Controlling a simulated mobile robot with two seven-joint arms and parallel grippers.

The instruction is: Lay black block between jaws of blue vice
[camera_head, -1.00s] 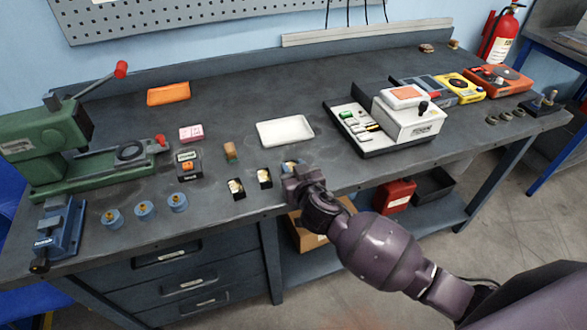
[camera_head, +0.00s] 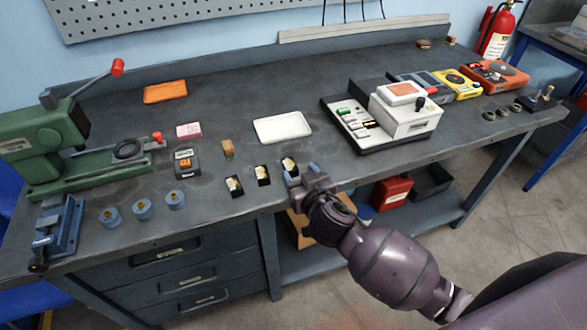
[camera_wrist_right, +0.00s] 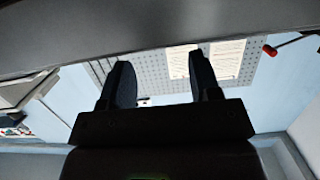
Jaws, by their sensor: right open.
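The blue vice (camera_head: 60,230) stands at the bench's front left corner. Several small dark pieces stand along the front. Three black blocks with pale tops form a slanting row: a left one (camera_head: 236,190), a middle one (camera_head: 263,179) and a right one (camera_head: 288,168). I cannot tell which one the task means. My right gripper (camera_head: 304,174) is at the front edge, just right of the right block, partly overlapping it in the picture. It also shows in the right wrist view (camera_wrist_right: 162,80), with fingers apart and nothing between them. My left gripper is out of view.
Three blue round pieces (camera_head: 143,210) stand between the vice and the blocks. A green press (camera_head: 50,155), a black box with an orange button (camera_head: 187,163) and a white tray (camera_head: 282,128) stand behind. A balance unit (camera_head: 405,115) is at the right.

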